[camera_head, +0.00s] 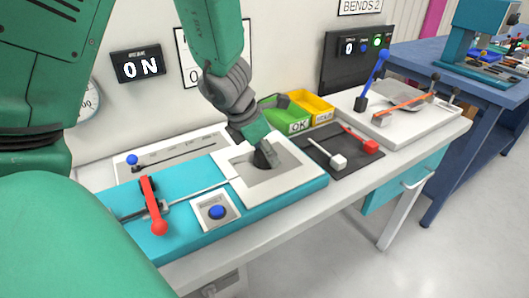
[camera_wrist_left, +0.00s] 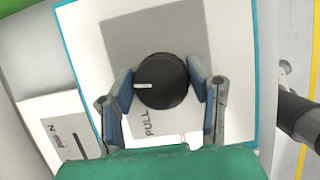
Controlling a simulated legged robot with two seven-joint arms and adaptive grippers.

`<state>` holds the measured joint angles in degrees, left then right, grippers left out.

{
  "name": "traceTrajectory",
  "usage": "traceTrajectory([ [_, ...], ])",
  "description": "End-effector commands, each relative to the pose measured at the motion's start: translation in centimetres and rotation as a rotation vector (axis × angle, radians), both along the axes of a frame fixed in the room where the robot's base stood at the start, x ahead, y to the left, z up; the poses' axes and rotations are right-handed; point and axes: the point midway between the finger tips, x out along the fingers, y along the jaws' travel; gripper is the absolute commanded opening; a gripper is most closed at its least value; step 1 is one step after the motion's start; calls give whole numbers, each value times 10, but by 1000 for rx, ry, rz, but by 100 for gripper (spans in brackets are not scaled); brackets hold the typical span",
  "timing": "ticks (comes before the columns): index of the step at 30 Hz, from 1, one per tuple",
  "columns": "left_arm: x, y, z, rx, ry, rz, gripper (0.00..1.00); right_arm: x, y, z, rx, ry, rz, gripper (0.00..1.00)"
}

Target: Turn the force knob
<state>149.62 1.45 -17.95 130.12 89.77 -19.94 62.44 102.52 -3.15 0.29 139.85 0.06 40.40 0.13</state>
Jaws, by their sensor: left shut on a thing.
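The force knob (camera_wrist_left: 163,80) is round and black with a white pointer line, which points left in the left wrist view. It sits on a white panel (camera_wrist_left: 90,22) with a blue edge, and the letters PULL show beside it. My left gripper (camera_wrist_left: 161,84) has its two fingers on opposite sides of the knob, closed on it. In the head view my left gripper (camera_head: 264,155) reaches down onto the white panel (camera_head: 235,166) of the teal fixture, and its hand mostly hides the knob there. My right gripper is not in view.
The teal fixture (camera_head: 185,238) also carries a red lever (camera_head: 151,205) and a blue button (camera_head: 217,212). Green and yellow bins (camera_head: 312,106) stand behind. A dark tray with a red-handled tool (camera_head: 358,139) lies to the right, then a white fixture with a blue lever (camera_head: 373,79).

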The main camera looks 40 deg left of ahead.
Motion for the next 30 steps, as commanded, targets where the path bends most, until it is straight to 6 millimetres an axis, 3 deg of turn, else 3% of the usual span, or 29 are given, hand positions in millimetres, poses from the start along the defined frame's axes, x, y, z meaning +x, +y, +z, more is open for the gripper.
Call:
traceTrajectory([
  [17, -5, 2, -5, 4, 14, -11, 17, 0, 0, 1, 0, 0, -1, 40],
  [30, -6, 3, -1, 2, 12, -272, 17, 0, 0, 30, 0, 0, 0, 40],
])
